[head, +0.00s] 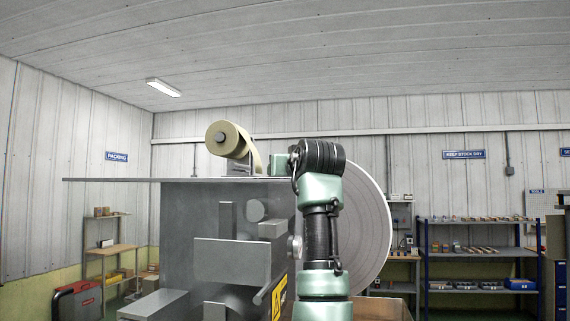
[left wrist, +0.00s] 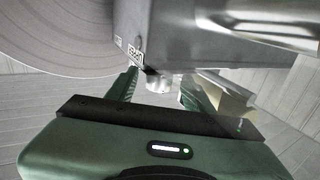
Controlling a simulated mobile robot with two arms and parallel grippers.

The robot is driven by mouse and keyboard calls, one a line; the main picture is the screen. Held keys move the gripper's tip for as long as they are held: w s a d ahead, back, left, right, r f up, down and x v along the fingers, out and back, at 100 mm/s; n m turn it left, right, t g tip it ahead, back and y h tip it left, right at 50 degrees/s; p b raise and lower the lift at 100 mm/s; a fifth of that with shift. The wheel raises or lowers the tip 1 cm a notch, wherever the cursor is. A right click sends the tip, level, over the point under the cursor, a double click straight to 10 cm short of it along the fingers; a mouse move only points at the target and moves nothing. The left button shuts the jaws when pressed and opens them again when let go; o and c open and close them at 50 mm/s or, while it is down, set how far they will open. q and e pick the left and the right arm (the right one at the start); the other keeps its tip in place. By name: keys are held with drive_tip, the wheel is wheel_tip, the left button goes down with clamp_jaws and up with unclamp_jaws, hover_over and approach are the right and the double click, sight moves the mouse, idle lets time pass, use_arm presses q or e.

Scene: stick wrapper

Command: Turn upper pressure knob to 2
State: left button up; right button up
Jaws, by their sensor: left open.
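The grey metal wrapper machine (head: 176,235) stands in front of me in the head view. In the left wrist view, my left gripper (left wrist: 157,82) is open, with a green finger on each side of a small pale grey knob (left wrist: 160,86). Contact between fingers and knob cannot be made out. A small label (left wrist: 135,55) sits on the machine near the knob, too small to read. A round silver knob (head: 294,247) shows on the machine's right side in the head view, beside my arm. My left fingers cannot be made out there. My right gripper is not in view.
A large pale roll (head: 372,225) stands behind my arm; its disc also fills the upper left of the left wrist view (left wrist: 60,35). A tan tape roll (head: 224,139) sits above the machine's flat top plate (head: 110,180). Blue shelves (head: 480,253) stand at the back right.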

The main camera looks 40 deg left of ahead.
use_arm(q)
drive_tip(key=shift+w, duration=0.1)
drive_tip(key=shift+d+r, duration=0.1)
drive_tip(key=shift+d, duration=0.15)
drive_tip(key=shift+s, duration=0.2)
clamp_jaws()
drive_tip(key=shift+w+d+n+g+y, duration=0.15)
drive_tip(key=shift+n+g+y, duration=0.35)
drive_tip(key=shift+g, duration=0.3)
drive_tip(key=shift+w+a+n+g+y, duration=0.15)
drive_tip(key=shift+n+g+y, duration=0.15)
drive_tip(key=shift+n+g, duration=0.4)
drive_tip(key=shift+w+d+n+g+y, duration=0.15)
drive_tip(key=shift+n+g+y, duration=0.35)
drive_tip(key=shift+n+g, duration=0.75)
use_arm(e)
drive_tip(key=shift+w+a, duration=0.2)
use_arm(q)
drive_tip(key=shift+m+g, duration=0.25)
drive_tip(key=shift+g, duration=0.3)
unclamp_jaws()
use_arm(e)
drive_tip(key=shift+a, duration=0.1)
